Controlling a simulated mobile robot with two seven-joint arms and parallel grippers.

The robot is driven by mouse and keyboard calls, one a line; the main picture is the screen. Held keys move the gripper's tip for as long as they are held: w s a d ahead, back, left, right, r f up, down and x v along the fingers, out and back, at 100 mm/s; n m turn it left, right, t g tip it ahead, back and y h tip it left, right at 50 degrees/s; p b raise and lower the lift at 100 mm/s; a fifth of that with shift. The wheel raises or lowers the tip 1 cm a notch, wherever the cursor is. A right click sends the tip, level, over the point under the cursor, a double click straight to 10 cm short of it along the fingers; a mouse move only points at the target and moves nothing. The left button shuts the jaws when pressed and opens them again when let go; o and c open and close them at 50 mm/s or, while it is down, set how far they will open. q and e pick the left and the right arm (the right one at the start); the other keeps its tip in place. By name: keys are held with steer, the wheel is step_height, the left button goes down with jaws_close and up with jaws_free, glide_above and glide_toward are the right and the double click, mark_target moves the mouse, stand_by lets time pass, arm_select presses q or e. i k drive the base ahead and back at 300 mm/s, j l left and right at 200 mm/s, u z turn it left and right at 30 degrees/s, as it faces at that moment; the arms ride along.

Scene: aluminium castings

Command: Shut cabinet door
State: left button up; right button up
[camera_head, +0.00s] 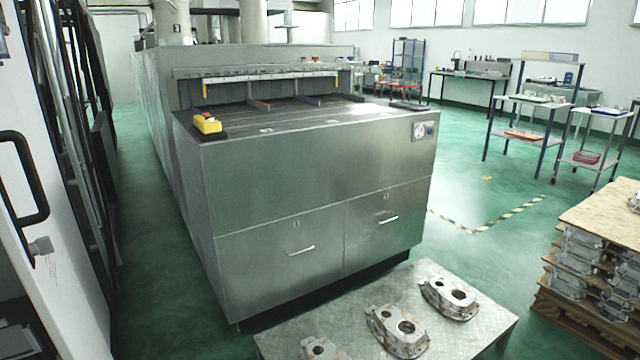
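A white door panel (60,290) with a black bow-shaped handle (38,185) stands close at the left edge. A small grey fitting (40,246) sits just below the handle. Dark space shows at its lower left; how far the door is open I cannot tell. The large metal machine (320,170) in the middle has two front panels with small handles, the left panel (270,265) and the right panel (390,225). Both lie flush with its front. Neither of my grippers is in view.
A metal table (480,335) with several castings (398,330) stands at the front. A pallet stack (590,215) with castings is at the right. Dark tall frames (75,120) line the left. Green floor is clear between the door and the machine.

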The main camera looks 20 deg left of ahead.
mark_target(51, 281)
steer(key=i+l+u, duration=0.15)
steer(key=u, duration=0.35)
steer(key=i+l+u, duration=0.1)
steer(key=u, duration=0.35)
steer(key=l+u, duration=0.35)
steer(key=u, duration=0.15)
steer(key=l+u, duration=0.3)
steer(key=u, duration=0.15)
steer(key=l+u, duration=0.35)
steer(key=i+l+u, duration=0.1)
steer(key=l+u, duration=0.2)
